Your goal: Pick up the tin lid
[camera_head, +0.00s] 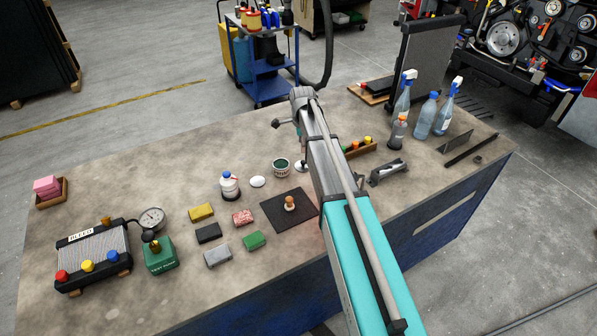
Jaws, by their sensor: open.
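An open tin (281,168) with dark green contents stands on the workbench, left of my arm. A flat pale disc (258,182) lies just to its left. A second pale round piece (301,166) lies to its right, partly hidden by my arm. Either could be the tin lid; I cannot tell which. My gripper (285,123) is at the far end of my arm, above the back part of the bench, beyond the tin and apart from both discs. It is open, small and partly hidden, and I see nothing held in it.
A dark mat (278,214) with a wooden-knobbed piece (290,203) lies in front. Several coloured blocks lie left of it. Spray bottles (403,98) stand right. The bench's back left is clear.

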